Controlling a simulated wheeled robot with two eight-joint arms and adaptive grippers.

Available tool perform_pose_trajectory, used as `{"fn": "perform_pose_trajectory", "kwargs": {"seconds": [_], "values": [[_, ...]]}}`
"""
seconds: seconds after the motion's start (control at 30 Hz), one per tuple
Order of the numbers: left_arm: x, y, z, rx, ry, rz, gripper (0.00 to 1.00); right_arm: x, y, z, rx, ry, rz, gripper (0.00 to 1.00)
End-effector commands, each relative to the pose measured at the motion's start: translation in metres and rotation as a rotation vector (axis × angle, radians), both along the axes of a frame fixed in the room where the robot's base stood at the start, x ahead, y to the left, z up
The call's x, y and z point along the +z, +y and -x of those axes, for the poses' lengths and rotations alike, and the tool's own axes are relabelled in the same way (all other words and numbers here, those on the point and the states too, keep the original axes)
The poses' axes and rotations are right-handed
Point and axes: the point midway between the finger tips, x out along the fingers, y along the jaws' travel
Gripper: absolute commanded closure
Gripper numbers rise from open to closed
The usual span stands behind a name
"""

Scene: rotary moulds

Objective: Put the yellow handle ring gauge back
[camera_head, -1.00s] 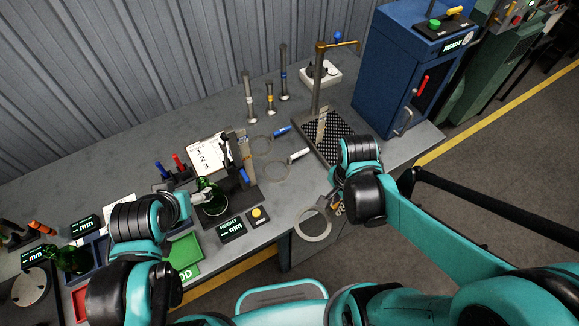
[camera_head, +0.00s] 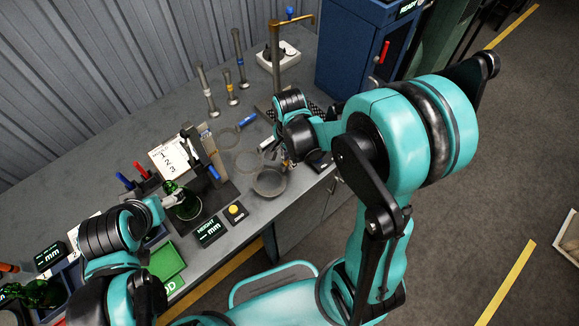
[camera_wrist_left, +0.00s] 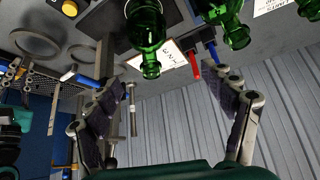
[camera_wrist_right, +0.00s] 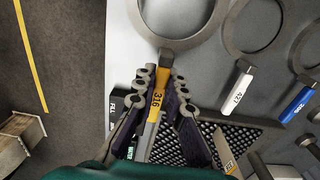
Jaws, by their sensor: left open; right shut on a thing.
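The yellow handle ring gauge is in my right gripper. Its grey ring (camera_head: 270,184) shows in the head view over the front part of the bench. In the right wrist view the yellow handle (camera_wrist_right: 158,98), marked 316, lies between the closed fingers of my right gripper (camera_wrist_right: 160,92), and its ring extends beyond them. Two other ring gauges lie on the bench: one with a white handle (camera_wrist_right: 237,95) and one with a blue handle (camera_wrist_right: 296,106). My left gripper (camera_wrist_left: 165,115) is open; a green bottle (camera_wrist_left: 147,28) is ahead of its fingers.
A black perforated mat (camera_wrist_right: 240,143) lies near the right gripper, with a brass-coloured stand (camera_head: 276,60) behind. Several plug gauges (camera_head: 238,60) stand at the back. A height display (camera_head: 209,231) and a yellow button (camera_head: 235,210) sit left of the held ring.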

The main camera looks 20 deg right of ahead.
Motion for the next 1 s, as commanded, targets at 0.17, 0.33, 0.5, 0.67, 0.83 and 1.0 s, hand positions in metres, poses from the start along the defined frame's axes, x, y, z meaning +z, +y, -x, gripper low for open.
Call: {"fn": "perform_pose_trajectory", "kwargs": {"seconds": [0.17, 0.33, 0.5, 0.67, 0.83, 1.0], "values": [[-0.011, 0.000, 0.000, 0.000, 0.000, 0.000, 0.18, -0.029, 0.000, 0.000, 0.000, 0.000, 0.000, 1.00], [-0.012, 0.000, 0.000, 0.000, 0.000, 0.000, 0.18, -0.036, 0.000, 0.000, 0.000, 0.000, 0.000, 1.00], [-0.012, 0.000, 0.000, 0.000, 0.000, 0.000, 0.18, -0.036, 0.000, 0.000, 0.000, 0.000, 0.000, 1.00], [-0.016, 0.000, 0.000, 0.000, 0.000, 0.000, 0.18, -0.039, 0.000, 0.000, 0.000, 0.000, 0.000, 0.79], [-0.015, 0.000, 0.000, 0.000, 0.000, 0.000, 0.18, -0.038, 0.000, 0.000, 0.000, 0.000, 0.000, 0.69], [-0.015, 0.000, 0.000, 0.000, 0.000, 0.000, 0.18, -0.038, 0.000, 0.000, 0.000, 0.000, 0.000, 0.69]]}}
